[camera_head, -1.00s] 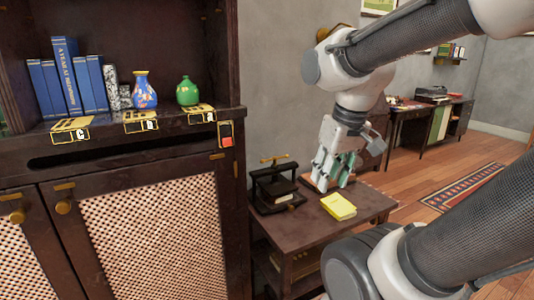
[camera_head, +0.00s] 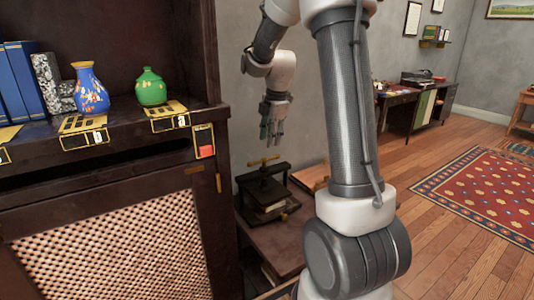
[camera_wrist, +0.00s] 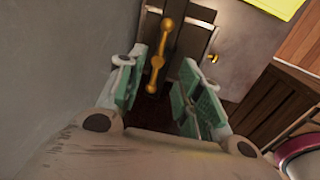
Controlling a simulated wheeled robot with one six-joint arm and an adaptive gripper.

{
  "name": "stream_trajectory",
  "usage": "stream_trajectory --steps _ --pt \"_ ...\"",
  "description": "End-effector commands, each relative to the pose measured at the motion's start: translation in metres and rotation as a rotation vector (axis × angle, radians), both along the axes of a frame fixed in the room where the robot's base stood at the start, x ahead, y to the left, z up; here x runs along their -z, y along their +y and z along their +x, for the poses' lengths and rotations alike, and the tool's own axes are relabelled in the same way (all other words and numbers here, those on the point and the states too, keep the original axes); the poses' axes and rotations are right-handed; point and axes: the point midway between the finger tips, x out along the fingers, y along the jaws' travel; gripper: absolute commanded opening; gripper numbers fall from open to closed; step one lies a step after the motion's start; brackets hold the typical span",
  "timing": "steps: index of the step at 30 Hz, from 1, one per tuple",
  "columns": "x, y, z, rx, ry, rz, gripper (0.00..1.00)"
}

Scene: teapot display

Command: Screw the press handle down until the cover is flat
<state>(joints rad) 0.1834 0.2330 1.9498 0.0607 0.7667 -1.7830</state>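The dark press (camera_head: 262,197) stands on the small table, with books visible inside its frame. Its brass press handle (camera_head: 263,160) is a bar across the top. In the wrist view the handle (camera_wrist: 160,58) runs nearly lengthwise, with knobs at its ends and middle. My gripper (camera_head: 272,136) hangs above the press, apart from the handle. In the wrist view my gripper (camera_wrist: 160,82) is open, its green-padded fingers spread on either side of the handle's lower end, with nothing held. Whether the cover is flat cannot be told.
The small table (camera_head: 272,243) is partly hidden by my arm. The dark cabinet (camera_head: 215,130) stands close on the left, with a blue vase (camera_head: 89,92) and a green vase (camera_head: 151,88) on its shelf. A yellow item (camera_wrist: 277,6) lies beside the press. A grey wall is behind.

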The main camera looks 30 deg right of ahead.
Motion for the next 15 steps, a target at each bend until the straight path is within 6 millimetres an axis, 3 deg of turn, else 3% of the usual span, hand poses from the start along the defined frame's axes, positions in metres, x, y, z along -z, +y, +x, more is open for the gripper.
stream_trajectory --steps 5,15 --pt "0.013 0.000 0.002 -0.048 0.003 -0.009 0.35" --pt "0.066 0.001 0.012 -0.045 0.003 -0.008 0.35"
